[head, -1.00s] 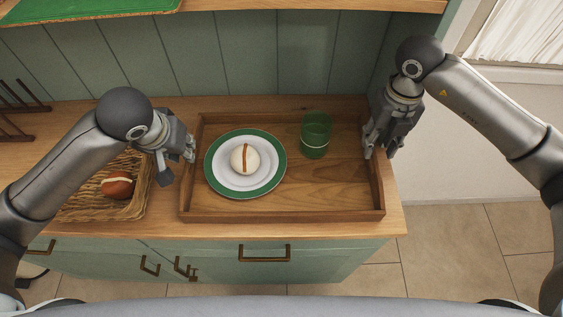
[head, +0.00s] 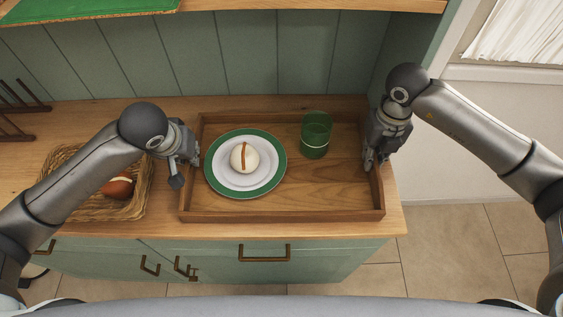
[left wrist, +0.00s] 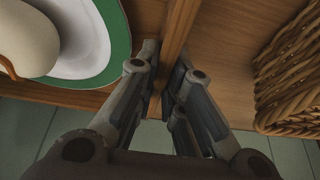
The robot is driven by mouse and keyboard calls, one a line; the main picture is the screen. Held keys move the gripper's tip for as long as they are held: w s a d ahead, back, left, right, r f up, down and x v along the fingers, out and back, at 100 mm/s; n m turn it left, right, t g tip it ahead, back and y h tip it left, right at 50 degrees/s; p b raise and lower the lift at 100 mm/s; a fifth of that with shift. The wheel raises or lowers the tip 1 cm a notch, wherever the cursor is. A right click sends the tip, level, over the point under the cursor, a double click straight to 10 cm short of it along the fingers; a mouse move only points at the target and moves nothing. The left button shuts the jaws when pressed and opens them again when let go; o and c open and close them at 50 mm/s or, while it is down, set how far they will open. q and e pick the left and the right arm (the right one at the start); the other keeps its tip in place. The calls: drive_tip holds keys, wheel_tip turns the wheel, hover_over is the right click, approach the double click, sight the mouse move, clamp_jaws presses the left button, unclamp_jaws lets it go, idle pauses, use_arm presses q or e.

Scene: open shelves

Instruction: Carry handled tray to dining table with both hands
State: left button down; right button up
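The wooden tray (head: 290,215) lies flat on the wooden counter top. It carries a green-rimmed white plate (head: 271,183) with a round white item with a brown stripe (head: 244,157) on it, and a green glass (head: 316,135) standing upright. My left gripper (head: 187,166) is shut on the tray's left side wall. In the left wrist view its fingers (left wrist: 165,60) lie on both sides of that wall (left wrist: 180,25). My right gripper (head: 375,162) is at the tray's right side wall, its fingers close together with the wall between them. The handle cut-outs are hidden.
A wicker basket (head: 98,206) holding a reddish-brown item (head: 118,187) stands left of the tray, under my left arm. A dark rack (head: 22,112) is at the far left. A shelf (head: 280,5) overhangs the back. Tiled floor (head: 450,250) is free at the right.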

use_arm(q)
drive_tip(key=shift+w+r, duration=0.1)
drive_tip(key=shift+r, duration=0.15)
use_arm(e)
drive_tip(key=shift+w+r, duration=0.1)
drive_tip(key=shift+r, duration=0.1)
clamp_jaws()
